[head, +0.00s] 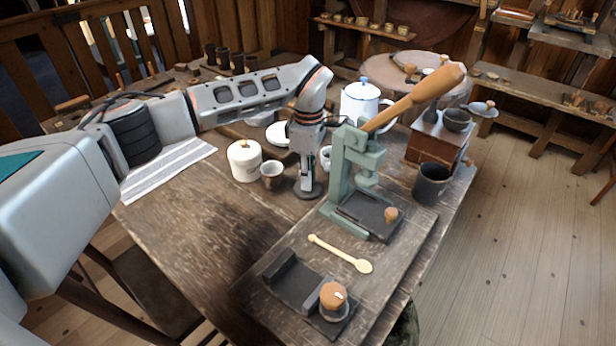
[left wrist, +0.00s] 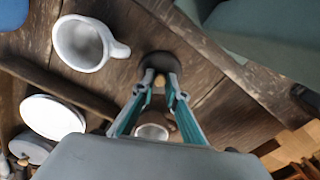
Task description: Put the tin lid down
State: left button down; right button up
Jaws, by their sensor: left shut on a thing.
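The tin lid (head: 308,193) is a small dark round disc at the middle of the table in the head view. My left gripper (head: 307,178) points down over it, with its fingers at the lid's centre. In the left wrist view the dark lid (left wrist: 158,59) lies at the fingertips, and my left gripper (left wrist: 160,82) is shut on its small light knob. The lid looks level and is at or very near the tabletop; I cannot tell whether it touches. My right gripper is not in view.
A green press (head: 345,170) with a wooden lever stands just right of the lid. A small cup (head: 271,170) and a cream canister (head: 243,161) stand to its left, a white mug (left wrist: 84,43) close by. A dark cup (head: 431,184) is farther right. Bare table lies in front.

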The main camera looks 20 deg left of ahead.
pick_arm(q)
jog(key=shift+f, duration=0.1)
jog(key=c, duration=2)
grip_release()
jog(key=shift+c, duration=0.2)
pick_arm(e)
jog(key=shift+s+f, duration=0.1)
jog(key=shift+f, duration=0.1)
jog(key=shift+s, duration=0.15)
pick_arm(q)
jog(key=shift+r, duration=0.2)
notch_tip(320, 180, up, 12)
jog(key=shift+f+p, duration=0.1)
jog(key=shift+p, duration=0.85)
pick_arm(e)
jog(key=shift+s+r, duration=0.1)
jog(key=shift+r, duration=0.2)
